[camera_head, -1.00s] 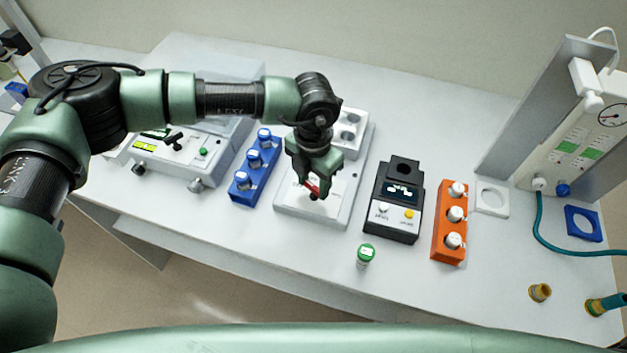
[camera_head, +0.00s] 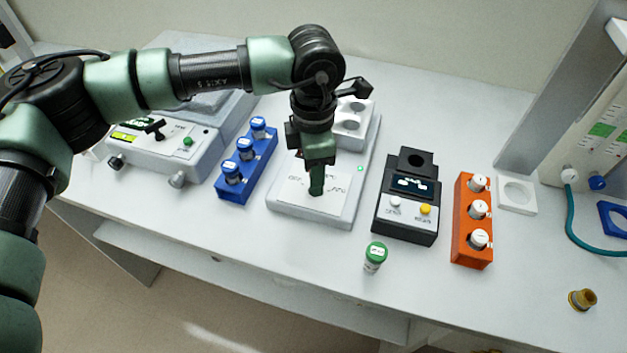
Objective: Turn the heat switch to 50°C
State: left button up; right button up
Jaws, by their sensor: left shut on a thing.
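The heater (camera_head: 341,212) is a pale grey flat box with a white well block (camera_head: 354,117) at its back and faint print around its front switch. A small green light (camera_head: 360,168) shows on its right side. My left gripper (camera_head: 317,192) comes down from above onto the front panel, right at the heat switch, and is shut on it. The switch is hidden behind the fingers, so its setting cannot be read. My right gripper is not in view.
A blue rack (camera_head: 233,197) with blue-capped vials stands left of the heater. A black device (camera_head: 408,232), an orange rack (camera_head: 463,247) and a green-capped vial (camera_head: 375,257) stand to the right. A larger instrument (camera_head: 200,158) is at the left.

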pick_arm(q)
jog(key=shift+m+b, duration=0.5)
jog(key=shift+r, duration=0.1)
jog(key=o, duration=1.4)
notch_tip(320, 180, up, 7)
jog(key=shift+f+b, duration=0.15)
jog(key=shift+b, duration=0.6)
jog(key=shift+r, duration=0.55)
